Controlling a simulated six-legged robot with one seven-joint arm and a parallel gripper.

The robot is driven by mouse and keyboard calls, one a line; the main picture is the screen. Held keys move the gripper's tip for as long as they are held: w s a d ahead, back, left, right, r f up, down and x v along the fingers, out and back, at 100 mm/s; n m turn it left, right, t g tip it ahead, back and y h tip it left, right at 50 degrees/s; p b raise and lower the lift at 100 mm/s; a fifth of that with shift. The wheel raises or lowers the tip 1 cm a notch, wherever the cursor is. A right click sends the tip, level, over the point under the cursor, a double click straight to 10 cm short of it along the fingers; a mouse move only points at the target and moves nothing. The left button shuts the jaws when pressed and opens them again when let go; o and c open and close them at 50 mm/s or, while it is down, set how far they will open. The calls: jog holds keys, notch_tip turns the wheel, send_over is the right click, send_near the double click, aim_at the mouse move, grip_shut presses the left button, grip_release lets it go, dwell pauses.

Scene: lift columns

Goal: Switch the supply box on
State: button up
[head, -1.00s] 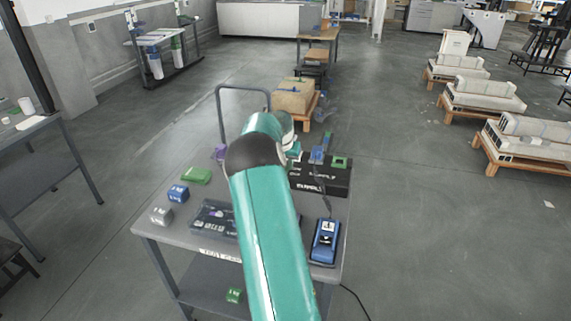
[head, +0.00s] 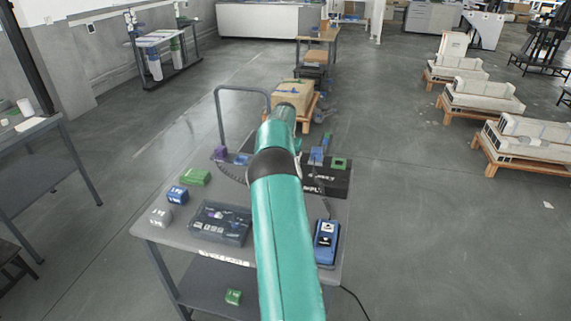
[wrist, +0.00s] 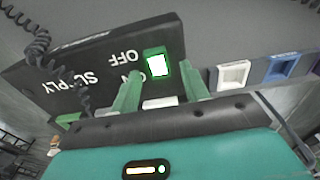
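The black supply box (head: 327,183) stands at the far right of the cart, partly hidden by my arm in the head view. In the wrist view the box (wrist: 95,62) appears upside down, with SUPPLY, OFF and ON lettering. Its switch (wrist: 158,66) has a green frame and a brightly lit white-green face. My gripper (wrist: 160,80) has its two green fingers apart, one on each side below the switch in the picture. Nothing is seen between them. Whether a finger touches the box is unclear. My arm hides the gripper in the head view.
The cart (head: 190,236) also holds a dark case (head: 220,222), a blue meter (head: 326,242) and small green, blue and grey blocks. A coiled cable (wrist: 45,50) hangs near the box. White and blue sockets (wrist: 233,75) lie to the right of the switch.

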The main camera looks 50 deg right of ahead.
notch_tip(320, 180, up, 14)
jog(key=shift+s+a, duration=0.2)
jog(key=shift+a, duration=0.25)
jog(key=shift+f, duration=0.1)
dwell(0.6)
